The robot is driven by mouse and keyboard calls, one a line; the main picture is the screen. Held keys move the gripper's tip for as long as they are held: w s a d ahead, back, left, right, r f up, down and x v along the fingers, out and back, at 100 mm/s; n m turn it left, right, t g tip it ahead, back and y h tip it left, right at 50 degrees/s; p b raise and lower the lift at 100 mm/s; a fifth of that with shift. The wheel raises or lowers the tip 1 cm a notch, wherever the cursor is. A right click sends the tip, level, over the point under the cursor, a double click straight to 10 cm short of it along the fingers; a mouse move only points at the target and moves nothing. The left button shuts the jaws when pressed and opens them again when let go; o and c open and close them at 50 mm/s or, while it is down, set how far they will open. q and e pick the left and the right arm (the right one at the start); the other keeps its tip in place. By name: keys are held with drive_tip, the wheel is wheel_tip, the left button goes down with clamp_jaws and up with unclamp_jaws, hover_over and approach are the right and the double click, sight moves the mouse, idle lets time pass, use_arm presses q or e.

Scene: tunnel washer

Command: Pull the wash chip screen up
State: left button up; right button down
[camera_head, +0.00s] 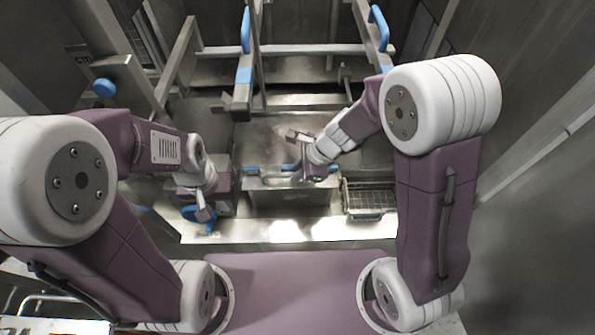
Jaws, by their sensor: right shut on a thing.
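What looks like the wash chip screen (288,197) is a flat metal panel low in the middle of the machine, with a blue handle (254,170) along its top edge. My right gripper (302,165) reaches in from the right and is shut on the screen's handle, partly covering it. My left gripper (203,207) hangs to the left of the screen, apart from it, close to a blue knob (197,217). Its fingers are small and partly hidden, so I cannot tell whether they are open. The screen's lower edge is hard to make out.
A wire basket (369,198) sits just right of the screen. A metal frame with blue upright handles (245,62) (379,27) stands behind. Another blue knob (104,88) is at upper left. Metal walls close in on the right (545,190).

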drive_tip(key=c, duration=1.7)
unclamp_jaws()
drive_tip(key=p+v, duration=0.2)
drive_tip(key=v, duration=0.7)
drive_tip(key=shift+w, duration=0.1)
